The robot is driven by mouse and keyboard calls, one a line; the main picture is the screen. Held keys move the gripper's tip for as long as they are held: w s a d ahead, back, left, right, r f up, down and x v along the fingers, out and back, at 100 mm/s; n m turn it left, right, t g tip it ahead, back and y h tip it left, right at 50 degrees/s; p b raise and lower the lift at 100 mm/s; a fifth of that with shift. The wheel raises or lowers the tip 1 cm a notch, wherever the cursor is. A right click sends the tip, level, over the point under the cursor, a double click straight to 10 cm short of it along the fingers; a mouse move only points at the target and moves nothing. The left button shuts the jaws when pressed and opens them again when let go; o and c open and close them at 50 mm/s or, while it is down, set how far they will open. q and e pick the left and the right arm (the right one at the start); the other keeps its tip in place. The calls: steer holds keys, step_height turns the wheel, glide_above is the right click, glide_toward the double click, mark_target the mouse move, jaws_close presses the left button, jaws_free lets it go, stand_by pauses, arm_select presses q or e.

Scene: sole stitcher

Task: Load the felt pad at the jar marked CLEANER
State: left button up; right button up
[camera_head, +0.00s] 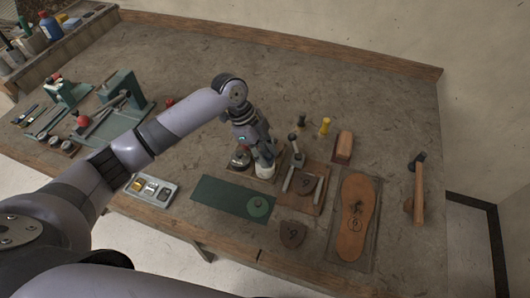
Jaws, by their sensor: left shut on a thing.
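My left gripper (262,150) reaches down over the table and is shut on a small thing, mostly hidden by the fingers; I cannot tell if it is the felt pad. A whitish jar (264,170) stands right below the fingertips; I cannot tell whether the held thing touches it. A second jar (240,158) with a red spot stands just left of it. No marking is readable, so I cannot tell which is CLEANER. A round green piece (258,207) lies on a dark green mat (218,195) in front. My right gripper is not in view.
Right of the jars are a wooden board (318,199) with metal bars, a brown block (344,147), a tan sole (355,215) and a hammer (419,187). A grey tray (152,188) and green machines (122,88) are at left.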

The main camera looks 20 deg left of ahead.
mark_target(265, 154)
arm_select(q)
steer(key=shift+f, duration=0.35)
stand_by(0.4)
stand_by(0.8)
steer(key=shift+f, duration=0.1)
stand_by(0.4)
steer(key=shift+s, duration=0.1)
step_height(265, 154, up, 7)
steer(key=p, duration=0.7)
stand_by(0.5)
